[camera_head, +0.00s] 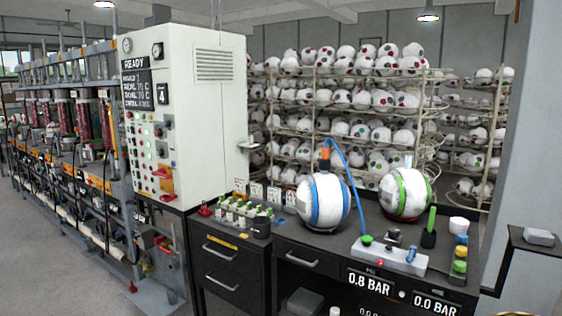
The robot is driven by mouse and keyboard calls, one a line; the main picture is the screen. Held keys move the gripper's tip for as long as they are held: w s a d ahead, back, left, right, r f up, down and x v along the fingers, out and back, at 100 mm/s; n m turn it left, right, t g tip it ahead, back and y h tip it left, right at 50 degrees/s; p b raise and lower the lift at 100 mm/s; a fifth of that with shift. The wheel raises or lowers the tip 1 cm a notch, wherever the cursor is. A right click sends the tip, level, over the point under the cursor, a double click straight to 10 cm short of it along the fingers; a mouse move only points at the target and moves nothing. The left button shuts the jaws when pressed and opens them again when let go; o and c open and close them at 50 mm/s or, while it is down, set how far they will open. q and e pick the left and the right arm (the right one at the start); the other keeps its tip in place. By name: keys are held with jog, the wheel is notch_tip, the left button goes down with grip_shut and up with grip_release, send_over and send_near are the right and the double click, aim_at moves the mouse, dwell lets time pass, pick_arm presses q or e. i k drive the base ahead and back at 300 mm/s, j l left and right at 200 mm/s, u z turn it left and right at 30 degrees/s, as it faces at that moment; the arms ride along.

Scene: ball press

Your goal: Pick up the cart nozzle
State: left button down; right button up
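On the dark cart top (300,244), an orange-tipped fitting (325,154) stands upright at the top of a white ball with blue bands (323,203). A blue hose (349,170) arcs from it down to a pump-like grey block (389,255). A green stick-like piece (432,218) stands upright in a small black holder (428,239) to the right of the block. I cannot tell for sure which of these is the cart nozzle. Neither of my grippers is in view.
A white ball with green bands (405,193) sits behind the block. Small bottles (243,211) stand at the cart's left, and stacked coloured pots (460,255) at its right. A white control cabinet (184,115) rises at left; ball racks (345,110) stand behind.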

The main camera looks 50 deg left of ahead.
aim_at(324, 163)
jog(key=u, duration=1.4)
jog(key=z, duration=0.45)
jog(key=j+z, duration=0.85)
jog(key=j, duration=0.15)
jog(key=k+j, duration=0.1)
jog(key=j, duration=0.35)
jog(key=j+z, duration=0.15)
jog(key=j, duration=0.3)
jog(key=k+j, duration=0.15)
jog(key=j, duration=0.25)
jog(key=k+j+z, duration=0.1)
jog(key=j, duration=0.35)
jog(key=k+j, duration=0.15)
jog(key=j, duration=0.3)
jog(key=k+j+z, duration=0.15)
jog(key=j, duration=0.25)
jog(key=i, duration=0.05)
